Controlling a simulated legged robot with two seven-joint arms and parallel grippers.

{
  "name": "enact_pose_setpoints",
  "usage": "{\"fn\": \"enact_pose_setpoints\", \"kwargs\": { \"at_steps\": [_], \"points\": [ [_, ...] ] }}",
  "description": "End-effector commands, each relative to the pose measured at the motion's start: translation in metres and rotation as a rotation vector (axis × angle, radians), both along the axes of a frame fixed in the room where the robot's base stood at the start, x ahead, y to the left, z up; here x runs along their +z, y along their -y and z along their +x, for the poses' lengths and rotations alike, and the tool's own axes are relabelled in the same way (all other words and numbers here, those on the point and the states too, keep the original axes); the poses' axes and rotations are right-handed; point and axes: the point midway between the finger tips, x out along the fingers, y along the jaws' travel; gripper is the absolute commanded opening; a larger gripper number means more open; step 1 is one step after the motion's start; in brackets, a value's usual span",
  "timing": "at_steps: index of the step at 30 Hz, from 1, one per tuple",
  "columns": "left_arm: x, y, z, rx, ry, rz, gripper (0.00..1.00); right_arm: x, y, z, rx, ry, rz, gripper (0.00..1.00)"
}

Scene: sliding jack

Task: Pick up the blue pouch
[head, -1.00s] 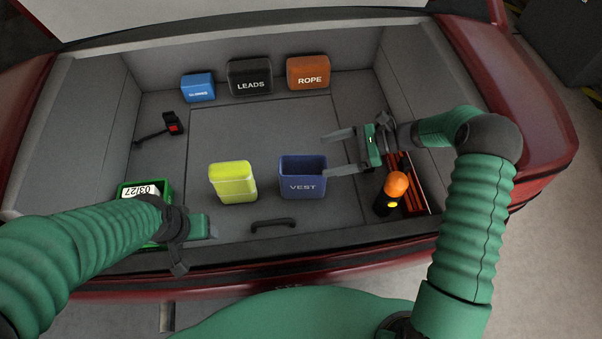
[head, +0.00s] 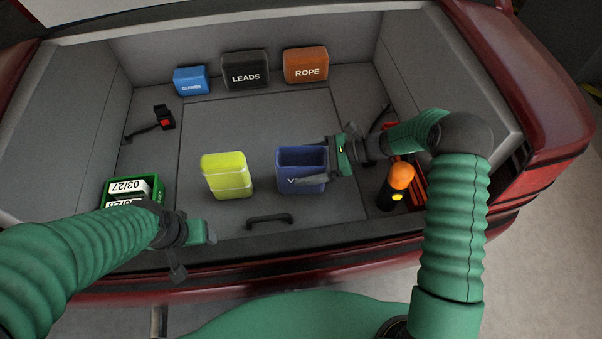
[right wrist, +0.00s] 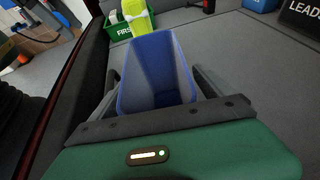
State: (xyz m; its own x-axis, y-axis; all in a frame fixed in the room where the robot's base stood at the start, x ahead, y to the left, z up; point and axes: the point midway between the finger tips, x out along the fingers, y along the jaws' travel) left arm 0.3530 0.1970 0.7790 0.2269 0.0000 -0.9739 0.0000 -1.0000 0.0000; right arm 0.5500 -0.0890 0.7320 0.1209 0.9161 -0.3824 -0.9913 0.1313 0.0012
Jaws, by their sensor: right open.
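A small light-blue pouch (head: 191,80) with white lettering stands at the back left of the trunk, apart from both grippers. A dark blue, open-topped bin marked VEST (head: 290,160) stands right of the middle; it looks empty in the right wrist view (right wrist: 158,65). My right gripper (head: 318,162) is open, its fingers on either side of the VEST bin; I cannot tell whether they touch it. My left gripper (head: 205,233) is at the front left, by the trunk's edge; its fingers are not clear.
A yellow-green block (head: 227,175) stands left of the bin. A black LEADS pouch (head: 245,72) and orange ROPE pouch (head: 306,66) stand along the back. A green box (head: 155,187) is front left. An orange-topped flashlight (head: 397,185) stands right. A handle (head: 270,220) lies in front.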

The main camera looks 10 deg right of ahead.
Motion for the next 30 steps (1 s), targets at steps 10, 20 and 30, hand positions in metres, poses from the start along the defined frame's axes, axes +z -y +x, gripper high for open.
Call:
{"fn": "enact_pose_setpoints", "kwargs": {
  "at_steps": [10, 20, 30],
  "points": [
    [0.0, 0.0, 0.0, 0.0, 0.0, 0.0, 0.65, 0.0, 0.0, 0.0, -0.002, 0.001, 0.0, 0.69],
    [0.0, 0.0, 0.0, 0.0, 0.0, 0.0, 0.65, 0.0, 0.0, 0.001, -0.002, 0.0, -0.001, 0.25],
    [0.006, 0.0, 0.0, 0.0, 0.0, 0.0, 0.65, 0.017, 0.0, 0.001, -0.002, 0.002, -0.001, 0.18]
  ]
}}
